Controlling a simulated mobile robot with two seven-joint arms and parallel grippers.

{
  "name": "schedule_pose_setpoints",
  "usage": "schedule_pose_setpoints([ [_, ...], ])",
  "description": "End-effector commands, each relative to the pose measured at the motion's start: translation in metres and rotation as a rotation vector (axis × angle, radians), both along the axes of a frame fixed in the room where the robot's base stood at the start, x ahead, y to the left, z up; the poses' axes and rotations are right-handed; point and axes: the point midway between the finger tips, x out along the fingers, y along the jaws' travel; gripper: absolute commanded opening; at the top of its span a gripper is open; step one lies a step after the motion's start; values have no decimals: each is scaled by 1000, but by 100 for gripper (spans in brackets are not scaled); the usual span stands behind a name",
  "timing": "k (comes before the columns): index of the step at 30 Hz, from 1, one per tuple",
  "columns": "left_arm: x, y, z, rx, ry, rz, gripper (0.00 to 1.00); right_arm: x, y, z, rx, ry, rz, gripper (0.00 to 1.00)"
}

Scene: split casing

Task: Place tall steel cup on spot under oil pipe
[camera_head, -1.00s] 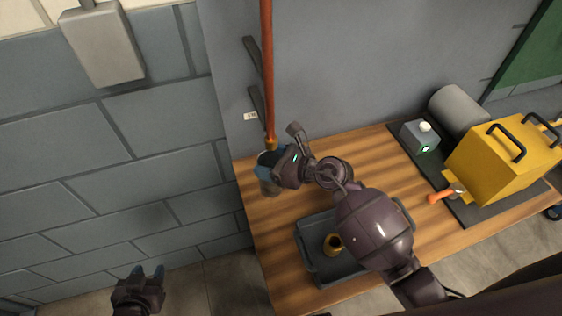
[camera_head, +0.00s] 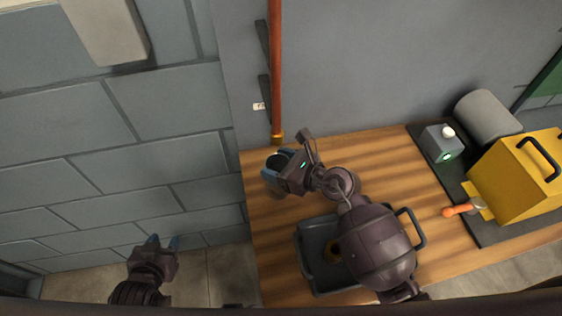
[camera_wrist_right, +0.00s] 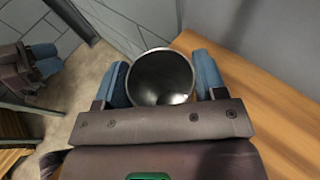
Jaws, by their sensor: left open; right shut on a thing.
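The tall steel cup (camera_wrist_right: 161,78) is upright between the blue fingers of my right gripper (camera_wrist_right: 162,84) in the right wrist view, its open mouth facing the camera. In the head view my right gripper (camera_head: 280,172) is shut on the cup near the table's left back corner, and the fingers hide much of the cup. The copper oil pipe (camera_head: 276,75) comes down the wall and ends in a brass tip just behind the cup in the picture. The spot under the pipe cannot be made out. My left gripper (camera_head: 163,243) is open and empty, off the table to the left.
A yellow casing (camera_head: 515,180), an orange-handled tool (camera_head: 460,210) and a small grey box (camera_head: 442,143) are at the right.

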Motion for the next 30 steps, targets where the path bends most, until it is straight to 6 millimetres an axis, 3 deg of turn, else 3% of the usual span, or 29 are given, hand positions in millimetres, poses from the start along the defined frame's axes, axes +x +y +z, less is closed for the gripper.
schedule_pose_setpoints([
  [7, -3, 2, -3, 5, 6, 0, 43, 0, 0, -3, 0, 0, 1, 25],
  [8, -4, 3, -3, 5, 7, 1, 43, 0, 0, -3, 1, 1, 1, 66],
  [13, -8, 3, -5, 5, 15, 3, 43, 0, 0, -3, 1, 1, 1, 90],
  [23, -7, 3, -2, 5, 13, 3, 43, 0, 0, 1, 1, 0, 0, 90],
  [30, -5, 3, -3, 4, 8, 2, 43, -17, -27, 8, -3, -1, 0, 90],
])
